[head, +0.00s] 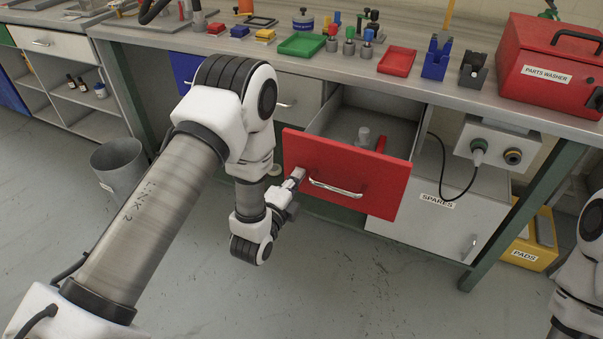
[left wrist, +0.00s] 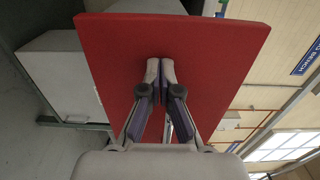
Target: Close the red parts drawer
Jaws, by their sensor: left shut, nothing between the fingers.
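The red parts drawer (head: 372,191) is pulled well out from under the workbench in the head view, its grey inside showing. Its front carries a silver bar handle (head: 335,188). A light cylindrical item and a red item lie in the drawer. My left gripper (head: 298,174) is shut and empty, at the left part of the drawer front, beside the handle's left end. In the left wrist view the fingertips (left wrist: 161,62) point at the red front (left wrist: 215,60), at or very near its surface; I cannot tell whether they touch. My right gripper is out of view.
The workbench top (head: 340,62) above holds a green tray (head: 302,44), a red tray (head: 397,61) and a red parts washer (head: 548,68). A white SPARES cabinet (head: 440,215) stands right of the drawer. A cable hangs there. The floor in front is clear.

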